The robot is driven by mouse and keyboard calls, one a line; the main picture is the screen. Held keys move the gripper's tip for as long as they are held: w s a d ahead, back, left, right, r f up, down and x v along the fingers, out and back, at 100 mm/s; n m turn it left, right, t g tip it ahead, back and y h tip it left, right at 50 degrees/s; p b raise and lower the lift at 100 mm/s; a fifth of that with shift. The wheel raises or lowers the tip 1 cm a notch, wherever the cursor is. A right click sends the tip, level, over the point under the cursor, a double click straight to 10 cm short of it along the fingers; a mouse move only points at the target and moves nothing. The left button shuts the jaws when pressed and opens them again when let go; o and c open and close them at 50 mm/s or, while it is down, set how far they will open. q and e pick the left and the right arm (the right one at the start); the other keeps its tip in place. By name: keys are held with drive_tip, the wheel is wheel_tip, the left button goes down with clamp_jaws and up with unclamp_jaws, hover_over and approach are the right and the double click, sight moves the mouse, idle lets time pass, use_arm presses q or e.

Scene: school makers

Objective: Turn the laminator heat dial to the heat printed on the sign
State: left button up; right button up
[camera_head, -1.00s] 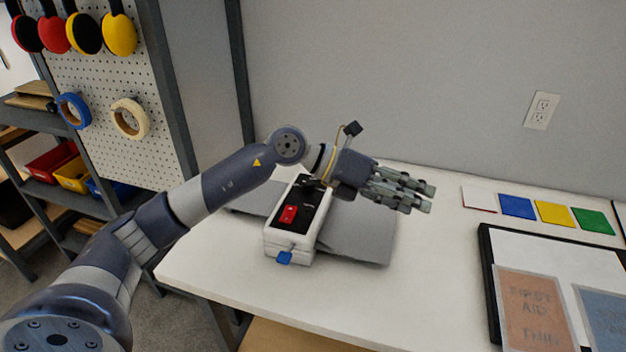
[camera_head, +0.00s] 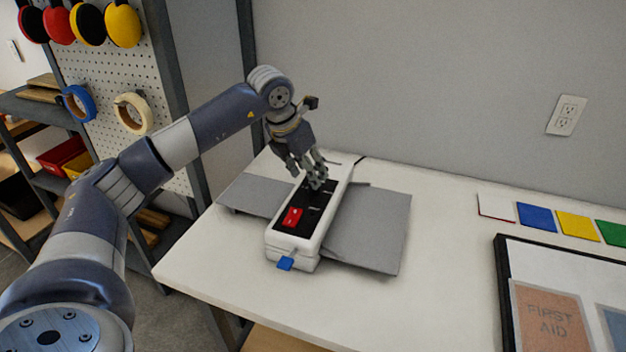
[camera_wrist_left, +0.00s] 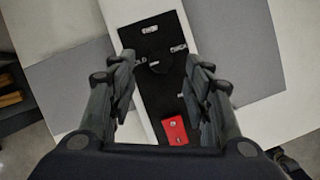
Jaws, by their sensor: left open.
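In the left wrist view the panel (camera_wrist_left: 157,95) has small white labels around a dark dial (camera_wrist_left: 160,66), only partly readable. My left gripper (camera_head: 317,183) points down over the far half of the panel. In the wrist view its fingers (camera_wrist_left: 160,85) are apart on either side of the panel, with nothing between them. No sign giving a heat is readable. My right gripper is not in view.
Grey flat trays (camera_head: 368,235) extend from both sides of the laminator. Coloured cards (camera_head: 536,217) and a black-framed board (camera_head: 503,290) with a "FIRST AID" sheet (camera_head: 552,318) lie on the right. The front table area is clear.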

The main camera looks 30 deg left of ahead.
use_arm(q)
drive_tip(key=shift+x, duration=2.3)
drive_tip(key=shift+d, duration=0.1)
drive_tip(key=shift+c, duration=0.3)
drive_tip(key=c, duration=1)
